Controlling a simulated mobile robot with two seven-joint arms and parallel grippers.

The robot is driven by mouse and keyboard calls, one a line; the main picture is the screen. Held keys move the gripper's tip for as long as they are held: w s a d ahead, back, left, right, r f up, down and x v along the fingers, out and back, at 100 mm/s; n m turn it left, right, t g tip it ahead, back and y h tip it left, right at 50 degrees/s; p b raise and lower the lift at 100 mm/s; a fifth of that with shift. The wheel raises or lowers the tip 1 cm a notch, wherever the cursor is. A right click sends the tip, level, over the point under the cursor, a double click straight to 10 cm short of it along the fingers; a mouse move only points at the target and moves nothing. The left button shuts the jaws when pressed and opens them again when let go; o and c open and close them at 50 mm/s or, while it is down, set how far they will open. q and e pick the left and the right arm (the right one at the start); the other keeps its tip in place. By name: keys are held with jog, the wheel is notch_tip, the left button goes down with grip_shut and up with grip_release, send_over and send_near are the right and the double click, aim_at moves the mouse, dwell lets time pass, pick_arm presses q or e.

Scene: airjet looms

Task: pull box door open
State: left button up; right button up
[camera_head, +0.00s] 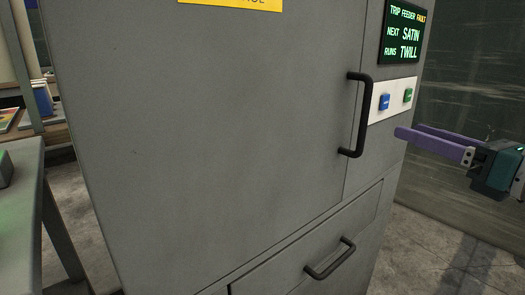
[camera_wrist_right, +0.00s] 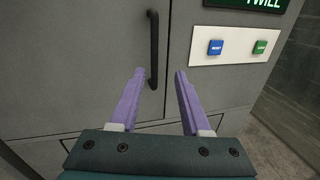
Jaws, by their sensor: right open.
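The grey box door (camera_head: 220,130) fills the middle of the head view and is shut flush with its frame. Its black vertical handle (camera_head: 361,115) is on the door's right edge; it also shows in the right wrist view (camera_wrist_right: 153,45). My right gripper (camera_head: 408,131) has purple fingers and is to the right of the handle, in front of the button panel's lower edge. In the right wrist view the fingers (camera_wrist_right: 160,72) are apart with nothing between them, and the handle's lower end is near the left fingertip. Whether they touch cannot be told. My left gripper is not in view.
A white panel with a blue button (camera_head: 385,101) and a green button (camera_head: 408,95) sits right of the handle, under a lit display (camera_head: 404,32). A drawer with a black handle (camera_head: 330,258) is below the door. A table (camera_head: 22,215) stands at left.

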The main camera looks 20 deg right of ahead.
jog(key=n+y, duration=0.1)
send_over(359, 148)
jog(key=shift+w+d+f, duration=0.15)
jog(key=shift+w+d, duration=0.1)
dwell(0.4)
grip_shut()
dwell(1.3)
